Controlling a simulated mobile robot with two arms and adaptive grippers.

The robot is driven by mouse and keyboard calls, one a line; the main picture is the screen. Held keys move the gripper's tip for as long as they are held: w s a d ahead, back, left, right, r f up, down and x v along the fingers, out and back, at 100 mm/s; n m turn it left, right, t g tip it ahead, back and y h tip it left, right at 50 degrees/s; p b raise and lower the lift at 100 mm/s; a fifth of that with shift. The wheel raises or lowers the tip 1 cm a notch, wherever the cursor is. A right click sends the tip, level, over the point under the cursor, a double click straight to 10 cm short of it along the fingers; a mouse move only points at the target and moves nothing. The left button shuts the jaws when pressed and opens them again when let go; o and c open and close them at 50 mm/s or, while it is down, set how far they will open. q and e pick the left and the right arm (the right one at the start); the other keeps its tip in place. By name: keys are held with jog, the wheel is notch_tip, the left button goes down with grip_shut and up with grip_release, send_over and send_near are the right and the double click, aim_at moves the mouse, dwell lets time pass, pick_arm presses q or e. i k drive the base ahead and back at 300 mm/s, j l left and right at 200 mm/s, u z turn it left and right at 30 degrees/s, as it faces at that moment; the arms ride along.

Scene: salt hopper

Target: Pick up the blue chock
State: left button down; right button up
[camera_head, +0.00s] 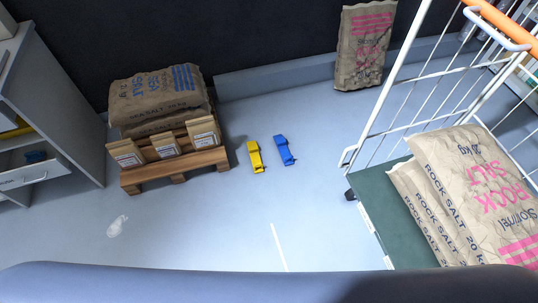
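A blue chock (284,150) lies on the light blue-grey floor in the middle of the head view. A yellow chock (255,156) lies just to its left, with a narrow gap between them. Neither of my grippers shows in the head view.
A wooden pallet (172,173) with salt sacks and small bags stands left of the chocks. A cart (378,208) loaded with rock salt sacks (452,190) stands at the right. A sack (362,45) leans on the back wall. A grey cabinet (62,105) stands far left.

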aim_at(280, 141)
jog(key=k+z, duration=0.2)
jog(key=z, duration=1.7)
jog(key=u, duration=1.75)
jog(key=i+j+z, duration=0.5)
jog(key=i+j, duration=0.2)
jog(key=i, duration=0.1)
